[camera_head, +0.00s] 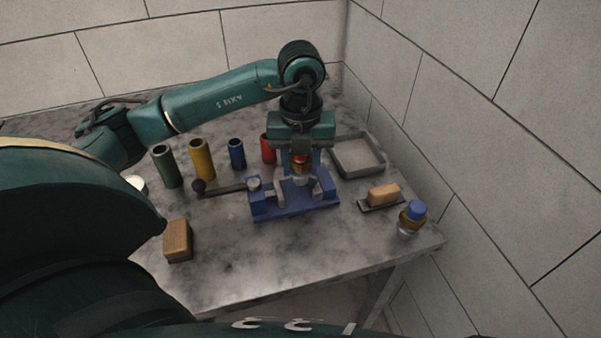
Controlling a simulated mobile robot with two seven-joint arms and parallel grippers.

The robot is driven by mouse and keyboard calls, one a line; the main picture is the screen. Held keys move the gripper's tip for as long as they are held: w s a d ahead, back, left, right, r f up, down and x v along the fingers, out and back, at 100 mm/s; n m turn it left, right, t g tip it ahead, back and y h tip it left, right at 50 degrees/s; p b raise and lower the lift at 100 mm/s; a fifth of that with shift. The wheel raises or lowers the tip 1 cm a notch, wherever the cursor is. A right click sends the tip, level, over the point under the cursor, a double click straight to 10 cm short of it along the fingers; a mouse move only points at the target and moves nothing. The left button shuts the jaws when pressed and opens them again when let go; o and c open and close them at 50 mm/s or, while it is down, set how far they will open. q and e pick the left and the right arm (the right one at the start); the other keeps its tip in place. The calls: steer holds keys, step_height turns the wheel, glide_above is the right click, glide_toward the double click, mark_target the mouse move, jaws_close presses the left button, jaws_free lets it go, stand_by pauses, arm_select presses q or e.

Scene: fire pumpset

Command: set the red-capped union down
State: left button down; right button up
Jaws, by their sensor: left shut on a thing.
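The gripper hides part of the union. My right gripper is not in view.
Green (166,166), yellow (202,159), blue (237,154) and red (268,149) cylinders stand behind the vise. A grey tray (381,170), a brush-like block (384,194) and a blue-capped fitting (412,217) are right. A wooden block (178,241) lies front left. Walls bound the table.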

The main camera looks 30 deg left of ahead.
mark_target(301, 174)
arm_select(q)
step_height(301, 174, down, 3)
stand_by(0.3)
steer(key=shift+f, duration=0.2)
steer(key=c, duration=1.1)
jaws_free()
steer(key=shift+c, duration=0.2)
steer(key=shift+r, duration=0.15)
step_height(301, 174, up, 12)
steer(key=shift+r, duration=0.1)
